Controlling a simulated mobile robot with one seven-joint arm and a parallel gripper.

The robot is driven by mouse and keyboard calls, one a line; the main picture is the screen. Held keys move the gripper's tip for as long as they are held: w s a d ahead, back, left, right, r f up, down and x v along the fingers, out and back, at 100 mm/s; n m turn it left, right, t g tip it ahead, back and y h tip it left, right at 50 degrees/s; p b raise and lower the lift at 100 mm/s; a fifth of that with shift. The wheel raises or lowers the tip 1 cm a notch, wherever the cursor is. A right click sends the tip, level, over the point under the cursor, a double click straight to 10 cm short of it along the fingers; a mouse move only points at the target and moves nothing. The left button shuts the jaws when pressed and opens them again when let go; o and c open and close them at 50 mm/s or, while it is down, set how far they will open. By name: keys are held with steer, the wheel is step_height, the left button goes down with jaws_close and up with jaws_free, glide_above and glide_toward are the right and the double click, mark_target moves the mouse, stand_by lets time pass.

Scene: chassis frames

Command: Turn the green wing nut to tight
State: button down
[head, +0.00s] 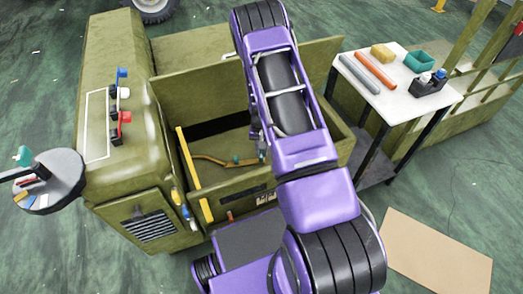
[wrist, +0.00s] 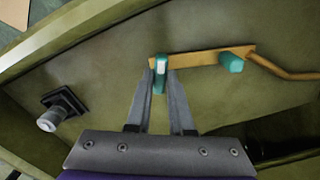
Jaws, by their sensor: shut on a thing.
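My gripper (wrist: 161,76) is shut on a green wing nut (wrist: 161,64), which sits between the two fingertips at the left end of an orange-brown strip (wrist: 195,58). The fingers hide part of the nut, and I cannot tell how tight it is. A second green piece (wrist: 231,63) stands near the strip's right end, apart from my gripper. In the head view, my gripper (head: 262,154) is down inside the open olive bay, and the strip (head: 212,160) shows beside it. The nut is too small to make out there.
A grey-capped black fitting (wrist: 55,116) stands left of my gripper. The bay wall (wrist: 100,38) runs close by. Blue and red levers (head: 122,121) are on the olive body at left. A white table (head: 385,92) with several items stands right. A cardboard sheet (head: 435,250) lies on the floor.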

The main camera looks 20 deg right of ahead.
mark_target(262, 153)
steer(key=m, duration=0.5)
steer(key=shift+m, duration=0.3)
steer(key=m, duration=0.4)
steer(key=shift+m, duration=0.3)
steer(key=c, duration=0.8)
jaws_free()
steer(key=shift+r, duration=0.1)
step_height(262, 153, up, 17)
steer(key=p, duration=0.3)
steer(key=shift+r, duration=0.1)
